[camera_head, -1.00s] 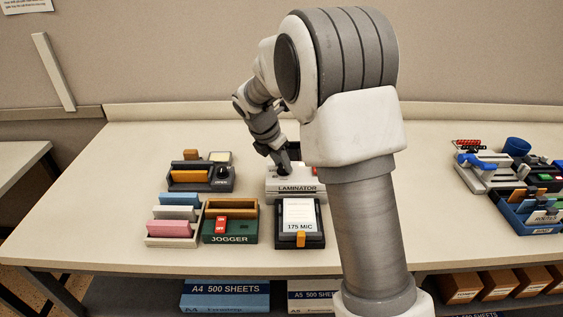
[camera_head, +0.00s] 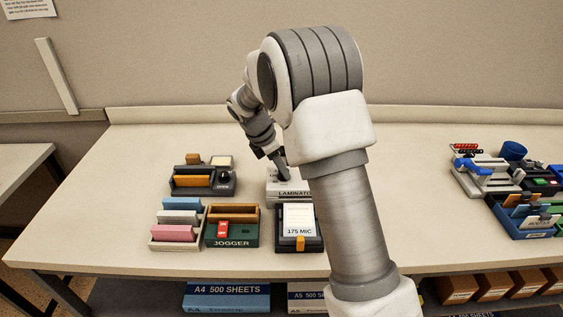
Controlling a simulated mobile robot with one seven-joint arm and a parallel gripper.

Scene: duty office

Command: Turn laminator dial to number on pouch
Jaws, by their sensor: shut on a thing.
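The laminator (camera_head: 283,194) is a light grey box on the table, its front marked "LAMINATOR", partly hidden at the right by my arm. My gripper (camera_head: 282,174) is down at the laminator's top, shut on what appears to be its dial. The dial itself and its numbers are hidden or too small to read. The pouch (camera_head: 299,218) is a white sheet with the print "175 MIC", lying in a dark tray in front of the laminator.
A green jogger (camera_head: 231,234) and a rack of coloured pads (camera_head: 175,233) stand left of the pouch. A dark device with an orange bar (camera_head: 192,181) is behind them. A blue bin (camera_head: 527,223) and tools are at the far right. The table's left side is bare.

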